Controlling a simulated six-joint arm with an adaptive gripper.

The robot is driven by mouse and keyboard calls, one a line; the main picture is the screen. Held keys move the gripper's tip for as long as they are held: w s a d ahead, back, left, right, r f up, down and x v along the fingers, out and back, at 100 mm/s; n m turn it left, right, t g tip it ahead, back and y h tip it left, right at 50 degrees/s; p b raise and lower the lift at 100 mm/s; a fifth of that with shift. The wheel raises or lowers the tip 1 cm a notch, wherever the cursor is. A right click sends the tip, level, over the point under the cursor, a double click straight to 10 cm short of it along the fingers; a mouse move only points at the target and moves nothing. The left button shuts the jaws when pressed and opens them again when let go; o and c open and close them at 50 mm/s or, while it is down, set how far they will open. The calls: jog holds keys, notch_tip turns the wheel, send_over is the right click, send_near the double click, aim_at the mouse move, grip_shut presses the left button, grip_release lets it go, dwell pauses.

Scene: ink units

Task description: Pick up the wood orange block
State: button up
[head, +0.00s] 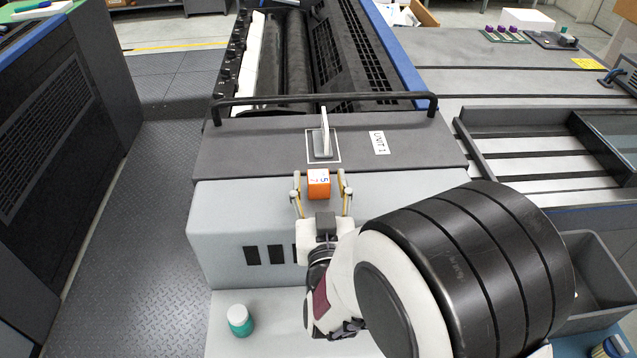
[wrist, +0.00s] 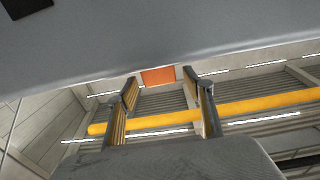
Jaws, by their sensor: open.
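The orange block (head: 318,190) is small, with a pale, marked top face. My gripper (head: 319,176) is open, with one finger on each side of the block in the head view. In the wrist view the fingers of my gripper (wrist: 160,82) also flank the block, with a visible gap on each side. Contact with the block is not seen.
A teal jar with a white lid (head: 240,321) stands at lower left. A grey bin (head: 597,262) is at right.

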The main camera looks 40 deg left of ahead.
jog(key=shift+w+a, duration=0.1)
jog(key=shift+x, duration=2.45)
jog(key=shift+f, duration=0.15)
jog(key=c, duration=1.2)
